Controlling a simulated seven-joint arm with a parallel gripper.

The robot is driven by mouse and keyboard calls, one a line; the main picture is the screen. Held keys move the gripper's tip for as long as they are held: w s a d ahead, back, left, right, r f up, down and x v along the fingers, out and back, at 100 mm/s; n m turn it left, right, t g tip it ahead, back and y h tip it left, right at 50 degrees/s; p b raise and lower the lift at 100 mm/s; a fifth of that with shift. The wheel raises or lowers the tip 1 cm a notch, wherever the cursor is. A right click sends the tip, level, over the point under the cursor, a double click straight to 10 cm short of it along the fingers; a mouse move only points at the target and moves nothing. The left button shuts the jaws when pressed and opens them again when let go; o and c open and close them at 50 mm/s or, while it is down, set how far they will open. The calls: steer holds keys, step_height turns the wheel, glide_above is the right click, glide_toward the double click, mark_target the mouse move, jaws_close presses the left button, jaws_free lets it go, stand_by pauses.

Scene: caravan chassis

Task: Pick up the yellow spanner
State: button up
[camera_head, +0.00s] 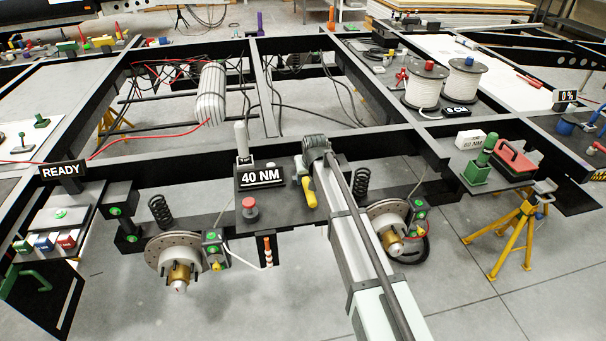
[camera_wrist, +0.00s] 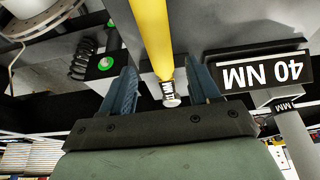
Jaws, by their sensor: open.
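The yellow spanner (camera_head: 309,191) lies on the dark plate by the 40 NM sign, with its light end toward the back. In the wrist view the yellow spanner (camera_wrist: 153,38) runs down the picture between the two blue-grey fingers of my gripper (camera_wrist: 161,70), and its end with a small label points at the palm. My gripper is open, with a gap visible on both sides of the spanner.
The 40 NM sign (camera_head: 262,175) stands just left of the spanner and shows close to the right finger in the wrist view (camera_wrist: 262,72). A red-topped button (camera_head: 250,208) is at front left. Black springs (camera_head: 362,181) and brake discs flank the plate. Black chassis beams surround it.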

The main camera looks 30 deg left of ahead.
mark_target(307, 182)
steer(key=shift+x, duration=3)
steer(key=shift+a, duration=0.1)
jaws_close()
steer(key=shift+r, duration=0.1)
